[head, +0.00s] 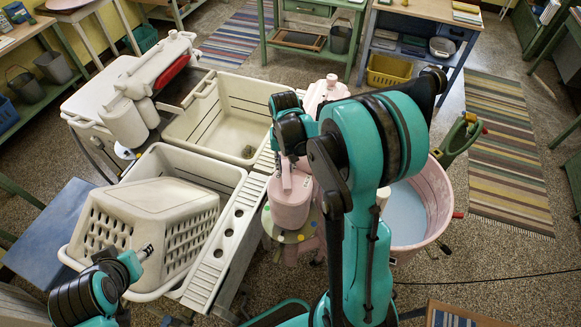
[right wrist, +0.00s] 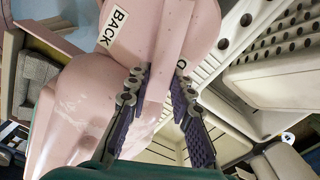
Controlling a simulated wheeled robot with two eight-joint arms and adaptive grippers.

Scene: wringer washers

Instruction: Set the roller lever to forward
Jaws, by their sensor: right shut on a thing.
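The roller lever (right wrist: 168,45) is a flat pink bar on the pink wringer head (right wrist: 85,95), seen close up in the right wrist view. A white label reading BACK (right wrist: 113,26) lies on the left of the lever. Another label, at the right of the lever, is mostly hidden by a finger. My right gripper (right wrist: 160,82) has its purple-padded fingers on either side of the lever, shut on it. In the head view the pink wringer head (head: 291,205) is partly covered by my right arm. My left gripper (head: 146,253) is beside the white laundry basket (head: 150,210); its jaws are too small to read.
The pink washer tub (head: 435,200) holds bluish water, right of my right arm. Two cream rinse tubs (head: 225,110) stand left of the wringer, with a grey-white drainboard (head: 222,240) beside them. A white wringer washer (head: 110,95) stands behind left. Striped rugs (head: 500,150) lie on open floor.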

